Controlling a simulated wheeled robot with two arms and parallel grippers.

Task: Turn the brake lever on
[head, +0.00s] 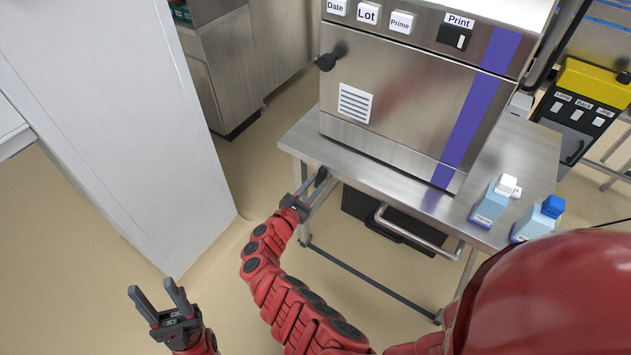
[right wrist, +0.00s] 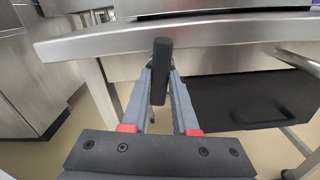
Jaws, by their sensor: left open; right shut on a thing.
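The brake lever, a short black handle (head: 321,174), shows at the front left edge of the steel table. It also stands upright in the middle of the right wrist view (right wrist: 161,62). My right gripper (head: 316,184) has its fingers on either side of the lever and is shut on it; the lever's lower end is between the fingers. My left gripper (head: 152,287) is open and empty, low at the left over the bare floor, away from the table. The lever's mount is hidden.
The steel table (head: 300,140) carries a steel machine (head: 400,110) with labelled buttons. A steel bar handle (head: 410,235) juts out under the tabletop. A tall white cabinet (head: 110,110) stands left; floor between is free.

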